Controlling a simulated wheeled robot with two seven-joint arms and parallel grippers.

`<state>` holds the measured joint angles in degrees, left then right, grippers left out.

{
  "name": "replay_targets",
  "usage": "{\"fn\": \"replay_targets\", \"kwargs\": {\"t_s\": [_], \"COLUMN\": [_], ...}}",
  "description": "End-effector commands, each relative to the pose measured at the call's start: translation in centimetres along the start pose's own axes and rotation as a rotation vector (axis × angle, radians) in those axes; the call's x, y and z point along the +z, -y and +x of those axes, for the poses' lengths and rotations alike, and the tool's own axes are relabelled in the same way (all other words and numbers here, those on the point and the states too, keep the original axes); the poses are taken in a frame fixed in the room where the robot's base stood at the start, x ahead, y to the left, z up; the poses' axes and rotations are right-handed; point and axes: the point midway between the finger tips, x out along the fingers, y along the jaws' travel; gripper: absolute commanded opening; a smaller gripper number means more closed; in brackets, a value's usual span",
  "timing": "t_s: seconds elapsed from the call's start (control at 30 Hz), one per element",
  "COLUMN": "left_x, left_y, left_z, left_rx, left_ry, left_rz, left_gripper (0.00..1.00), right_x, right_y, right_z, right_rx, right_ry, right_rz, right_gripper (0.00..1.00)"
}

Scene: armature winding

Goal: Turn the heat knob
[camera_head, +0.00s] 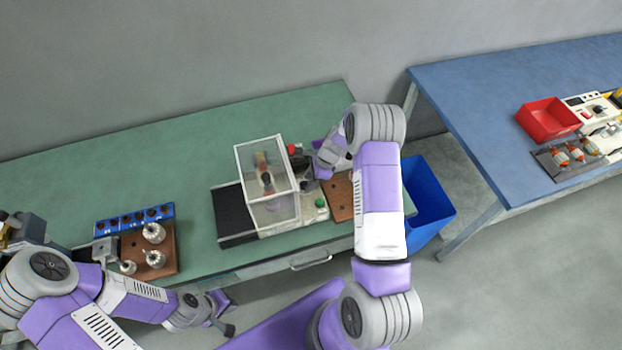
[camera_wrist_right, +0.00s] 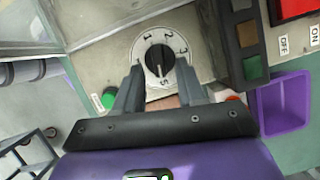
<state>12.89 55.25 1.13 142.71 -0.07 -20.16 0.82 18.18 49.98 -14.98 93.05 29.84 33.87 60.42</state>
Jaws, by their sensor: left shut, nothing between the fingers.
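The heat knob (camera_wrist_right: 160,60) is a dark knob on a round white dial with numbers around it, in the upper middle of the right wrist view. My right gripper (camera_wrist_right: 160,68) is open, its two grey fingers on either side of the knob's lower part. I cannot tell whether they touch it. In the head view my right gripper (camera_head: 310,184) is at the right side of the machine with the clear box (camera_head: 268,185), and it hides the knob. My left gripper (camera_head: 229,329) is shut and empty, in front of the green table (camera_head: 60,170).
A green button (camera_wrist_right: 109,98) and a purple bin (camera_wrist_right: 285,105) flank the dial. A brown board with several armatures (camera_head: 154,245) and a blue rack (camera_head: 134,219) stand left of the machine. A blue bin (camera_head: 428,195) stands between the tables. The green table's back left is clear.

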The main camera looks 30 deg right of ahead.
Motion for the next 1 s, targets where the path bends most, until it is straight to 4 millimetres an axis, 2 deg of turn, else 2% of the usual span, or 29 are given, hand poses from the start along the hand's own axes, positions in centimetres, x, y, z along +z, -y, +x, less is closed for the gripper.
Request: {"fn": "replay_targets", "kwargs": {"t_s": [0.07, 0.3, 0.33, 0.67, 1.0], "left_x": [0.0, 0.0, 0.0, 0.0, -0.1], "left_y": [0.0, 0.0, 0.0, 0.1, 0.5], "left_z": [0.0, 0.0, 0.0, 0.1, 1.3], "left_rx": [0.0, 0.0, 0.0, 0.0, 0.0], "left_ry": [0.0, 0.0, 0.0, 0.0, 0.0], "left_rz": [0.0, 0.0, 0.0, 0.0, 0.0], "left_gripper": [0.0, 0.0, 0.0, 0.0, 0.0], "right_x": [0.0, 0.0, 0.0, 0.0, 0.0], "right_y": [0.0, 0.0, 0.0, 0.1, 0.6], "right_z": [0.0, 0.0, 0.0, 0.0, 0.1], "right_rx": [0.0, 0.0, 0.0, 0.007, 0.074], "right_ry": [0.0, 0.0, 0.0, 0.0, -0.002], "right_rz": [0.0, -0.001, -0.001, -0.018, -0.188], "right_gripper": [0.39, 0.03, 0.0, 0.0, 0.0]}}
